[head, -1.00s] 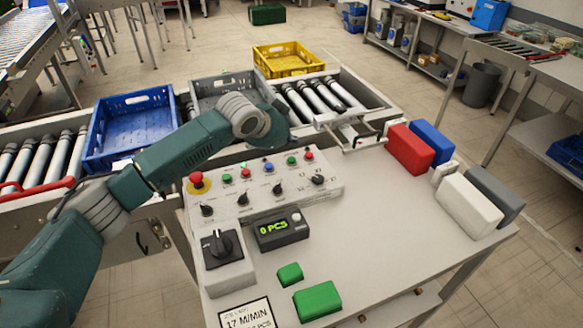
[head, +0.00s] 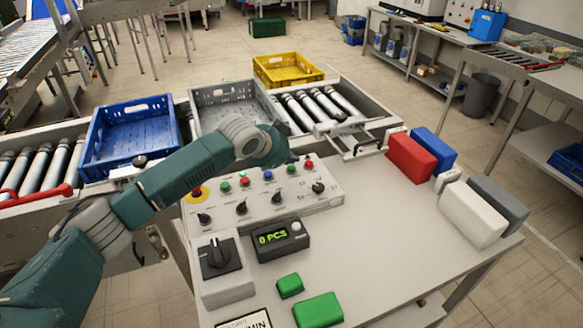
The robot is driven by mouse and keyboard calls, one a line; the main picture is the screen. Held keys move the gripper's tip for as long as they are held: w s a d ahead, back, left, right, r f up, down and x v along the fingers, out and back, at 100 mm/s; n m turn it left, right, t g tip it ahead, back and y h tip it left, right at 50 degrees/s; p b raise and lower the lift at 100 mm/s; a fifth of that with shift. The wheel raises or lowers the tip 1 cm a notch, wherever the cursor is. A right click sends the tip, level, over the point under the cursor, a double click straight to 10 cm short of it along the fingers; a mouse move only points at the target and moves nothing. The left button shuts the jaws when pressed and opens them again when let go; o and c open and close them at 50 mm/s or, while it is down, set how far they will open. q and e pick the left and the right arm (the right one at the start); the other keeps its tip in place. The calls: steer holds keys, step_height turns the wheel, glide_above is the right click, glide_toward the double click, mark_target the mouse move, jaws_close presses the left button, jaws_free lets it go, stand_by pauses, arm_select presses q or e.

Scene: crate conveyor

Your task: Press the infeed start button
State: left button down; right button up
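The grey control panel (head: 265,212) stands on the table and carries a row of small buttons above several black knobs. In the row I see a green button (head: 225,186), a red button (head: 244,181), a blue button (head: 268,177) and another red button (head: 309,164). The labels are too small to read. My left gripper (head: 284,155) is over the back edge of the panel, near those right-hand buttons. Its fingers are hidden behind the wrist. My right gripper is not in view.
A blue crate (head: 93,150) and a grey crate (head: 196,107) stand on the roller conveyor behind the panel. A metal bracket (head: 345,155) is right of my wrist. Red, blue, white and grey blocks lie on the table's right. A counter display (head: 281,240) reads 0 PCS.

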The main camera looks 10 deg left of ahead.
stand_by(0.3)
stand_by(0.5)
arm_select(q)
steer(key=shift+f, duration=0.1)
steer(key=shift+f, duration=0.25)
steer(key=shift+f, duration=0.1)
